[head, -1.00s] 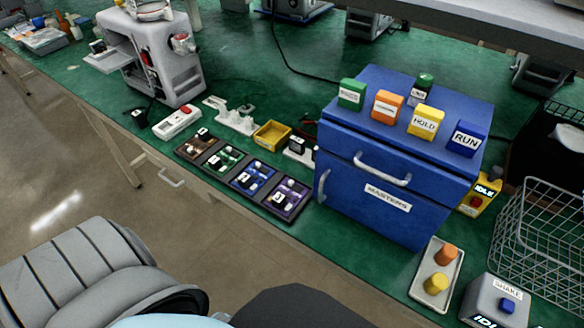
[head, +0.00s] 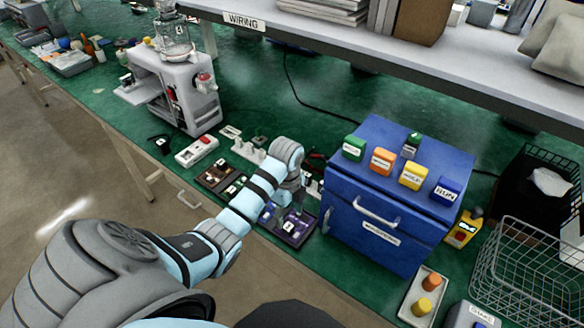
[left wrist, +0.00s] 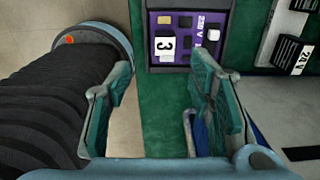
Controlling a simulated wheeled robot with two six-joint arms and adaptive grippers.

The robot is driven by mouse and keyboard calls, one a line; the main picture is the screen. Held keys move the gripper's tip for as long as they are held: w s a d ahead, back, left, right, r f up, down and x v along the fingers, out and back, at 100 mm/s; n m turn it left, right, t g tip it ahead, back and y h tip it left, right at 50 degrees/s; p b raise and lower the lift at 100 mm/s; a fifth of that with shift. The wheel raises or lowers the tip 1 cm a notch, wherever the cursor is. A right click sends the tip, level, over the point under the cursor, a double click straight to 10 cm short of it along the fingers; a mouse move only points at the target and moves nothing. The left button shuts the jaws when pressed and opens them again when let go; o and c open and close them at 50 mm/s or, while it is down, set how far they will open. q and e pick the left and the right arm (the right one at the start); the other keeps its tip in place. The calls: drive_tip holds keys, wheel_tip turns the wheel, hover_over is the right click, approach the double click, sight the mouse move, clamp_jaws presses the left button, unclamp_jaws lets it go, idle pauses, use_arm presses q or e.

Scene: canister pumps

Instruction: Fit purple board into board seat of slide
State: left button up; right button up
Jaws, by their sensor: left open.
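The purple board (head: 299,231) lies at the right end of a row of coloured boards on the green bench. I cannot make out the slide's board seat for certain. My right gripper is not in view.
A blue cabinet (head: 352,228) stands just right of the boards, with coloured blocks on top. A grey machine (head: 190,95) with an outstretched tray (head: 143,92) stands at the back left. A shelf (head: 400,72) overhangs the back. A wire basket (head: 520,265) is at the right.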

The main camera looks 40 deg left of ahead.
sight(288, 227)
use_arm(q)
drive_tip(key=f, duration=0.3)
drive_tip(key=f+b, duration=0.1)
drive_tip(key=f, duration=0.5)
drive_tip(key=shift+w+a+b, duration=0.15)
drive_tip(key=shift+w+b, duration=0.2)
clamp_jaws()
